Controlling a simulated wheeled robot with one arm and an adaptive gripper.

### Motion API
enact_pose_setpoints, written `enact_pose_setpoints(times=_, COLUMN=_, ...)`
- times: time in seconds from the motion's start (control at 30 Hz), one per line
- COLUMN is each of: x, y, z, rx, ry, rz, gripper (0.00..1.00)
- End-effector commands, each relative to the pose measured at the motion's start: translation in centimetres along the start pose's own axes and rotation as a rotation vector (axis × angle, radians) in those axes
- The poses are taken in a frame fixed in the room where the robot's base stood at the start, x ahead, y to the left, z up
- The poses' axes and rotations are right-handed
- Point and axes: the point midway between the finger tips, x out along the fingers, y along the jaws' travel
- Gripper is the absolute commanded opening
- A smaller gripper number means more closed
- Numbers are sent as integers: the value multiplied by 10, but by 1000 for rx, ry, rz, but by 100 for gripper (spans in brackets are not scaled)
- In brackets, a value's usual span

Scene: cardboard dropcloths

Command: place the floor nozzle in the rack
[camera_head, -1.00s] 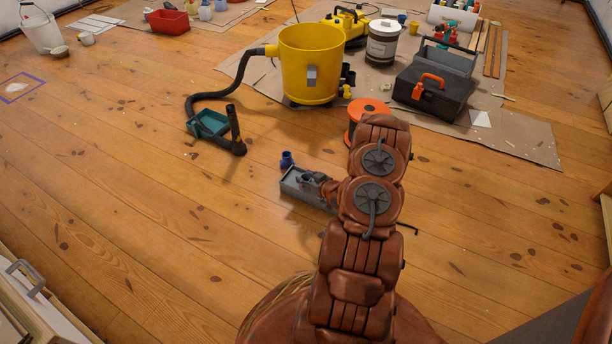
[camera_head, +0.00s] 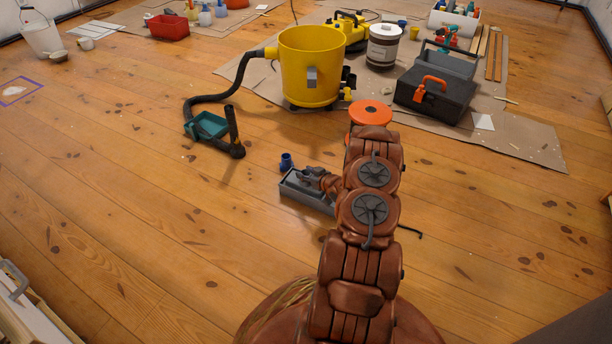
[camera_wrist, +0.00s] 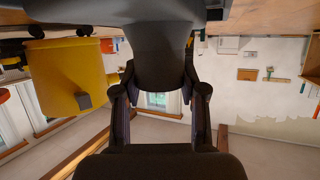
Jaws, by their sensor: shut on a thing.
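My gripper (camera_wrist: 160,92) is shut on a dark grey rounded piece, the floor nozzle (camera_wrist: 163,45), which fills the top middle of the wrist view between the two fingers. In the head view my gripper (camera_head: 318,177) is small and partly hidden by my arm. It is at a low grey open box on the floor, apparently the rack (camera_head: 300,195), over its far side. The rack's right end is hidden behind my arm. I cannot tell whether the nozzle touches the rack or is inside it.
A blue cup-like piece (camera_head: 287,160) stands just behind the rack.

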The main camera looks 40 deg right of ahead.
Motion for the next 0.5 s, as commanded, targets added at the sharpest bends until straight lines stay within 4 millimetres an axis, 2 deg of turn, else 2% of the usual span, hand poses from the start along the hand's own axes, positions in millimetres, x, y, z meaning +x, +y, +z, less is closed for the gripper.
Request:
enact_pose_setpoints(times=0.23, x=0, y=0, z=0, rx=0, ry=0, rz=0, gripper=0)
enact_pose_setpoints(times=0.27, x=0, y=0, z=0, rx=0, ry=0, rz=0, gripper=44)
enact_pose_setpoints(times=0.5, x=0, y=0, z=0, rx=0, ry=1, rz=0, gripper=67)
